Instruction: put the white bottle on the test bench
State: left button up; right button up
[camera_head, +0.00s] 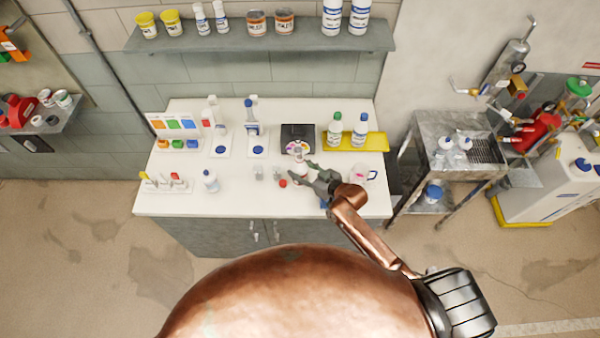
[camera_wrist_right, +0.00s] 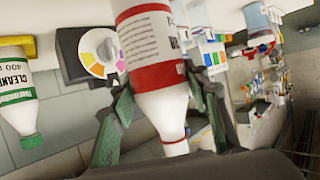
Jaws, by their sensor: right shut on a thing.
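A white bottle with red bands and dark print (camera_wrist_right: 153,60) is between the fingers of my right gripper (camera_head: 316,177) in the right wrist view, its narrow neck towards the camera. In the head view the bottle (camera_head: 300,168) is small and partly hidden by the fingers. My right gripper, shut on it, is over the white-topped bench (camera_head: 235,194), in front of a black device with a coloured wheel (camera_head: 299,132). Whether the bottle touches the bench top is unclear. My left gripper is not in view.
A yellow tray (camera_head: 372,142) with two bottles stands at the back right of the bench, and a mug (camera_head: 360,174) right of my gripper. A small blue-labelled bottle (camera_head: 210,181) stands on the left. A metal cart (camera_head: 440,125) is to the right. The front left-centre of the bench is clear.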

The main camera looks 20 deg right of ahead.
aim_at(305, 176)
notch_tip(305, 176, down, 2)
jog(key=shift+f+p, duration=0.1)
jog(key=shift+p, duration=0.3)
jog(key=shift+f, duration=0.35)
jog(key=shift+f, duration=0.1)
jog(key=o, duration=1.4)
jog(key=shift+f, duration=0.1)
jog(key=shift+s+r, duration=0.1)
jog(key=shift+r, duration=0.1)
jog(key=shift+b+v, duration=0.9)
jog(key=shift+v, duration=5.05)
